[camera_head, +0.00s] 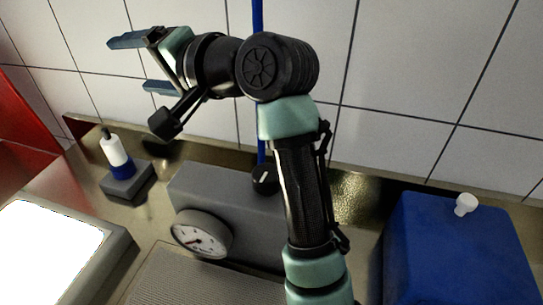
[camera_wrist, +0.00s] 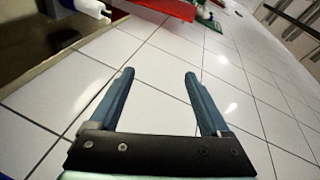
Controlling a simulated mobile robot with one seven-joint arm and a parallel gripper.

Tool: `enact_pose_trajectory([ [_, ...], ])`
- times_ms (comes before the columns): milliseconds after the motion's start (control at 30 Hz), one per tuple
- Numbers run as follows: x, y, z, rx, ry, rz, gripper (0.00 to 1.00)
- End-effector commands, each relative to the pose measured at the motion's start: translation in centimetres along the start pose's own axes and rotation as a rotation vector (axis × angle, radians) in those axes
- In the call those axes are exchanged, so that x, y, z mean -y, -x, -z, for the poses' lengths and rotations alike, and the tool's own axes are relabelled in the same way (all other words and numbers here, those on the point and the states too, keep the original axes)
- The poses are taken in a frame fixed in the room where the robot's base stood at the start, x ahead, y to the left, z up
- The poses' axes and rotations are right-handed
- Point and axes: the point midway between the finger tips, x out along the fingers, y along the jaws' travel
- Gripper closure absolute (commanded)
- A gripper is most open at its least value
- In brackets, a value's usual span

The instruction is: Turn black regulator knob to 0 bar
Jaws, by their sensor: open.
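The black regulator knob (camera_head: 264,179) with a white pointer mark sits on top of the grey regulator box (camera_head: 220,190), just left of my arm in the head view. A blue pipe rises behind it. A round white gauge (camera_head: 201,234) with a dark needle is on the front of the box; its numbers are too small to read. My gripper (camera_head: 128,63) is up and to the left of the knob, in front of the tiled wall, empty and apart from everything. In the wrist view my gripper (camera_wrist: 160,82) shows two blue fingers spread wide over white tiles. The knob is not in the wrist view.
A white and blue bottle (camera_head: 114,150) stands in a dark holder at left. A bright white panel (camera_head: 50,250) lies at front left. A blue box (camera_head: 455,250) with a white knob (camera_head: 466,204) stands at right. A perforated grey plate (camera_head: 195,280) lies in front.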

Motion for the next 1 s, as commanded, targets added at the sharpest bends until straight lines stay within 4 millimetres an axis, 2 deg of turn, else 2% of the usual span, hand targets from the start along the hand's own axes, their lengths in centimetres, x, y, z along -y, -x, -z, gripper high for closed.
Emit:
enact_pose_trajectory([
  [67, 2.6, 1.2, 1.2, -0.181, 0.219, 0.051, 0.19],
  [167, 5.7, 4.3, 3.1, -0.434, 0.485, 0.071, 0.19],
  [267, 8.4, 9.0, 4.6, -0.705, 0.738, 0.039, 0.19],
  [300, 9.3, 11.2, 5.0, -0.815, 0.837, 0.005, 0.19],
  [400, 10.8, 16.8, 5.8, -1.071, 1.073, -0.147, 0.19],
  [467, 10.5, 19.0, 6.4, -1.157, 1.176, -0.257, 0.19],
  [567, 8.6, 20.4, 7.2, -1.201, 1.280, -0.417, 0.19],
  [667, 5.2, 20.6, 7.6, -1.172, 1.321, -0.544, 0.19],
  [767, 1.0, 20.4, 7.0, -1.118, 1.315, -0.640, 0.19],
  [867, -3.2, 20.2, 5.3, -1.059, 1.276, -0.718, 0.19],
  [1000, -8.3, 20.3, 0.8, -0.985, 1.191, -0.813, 0.19],
])
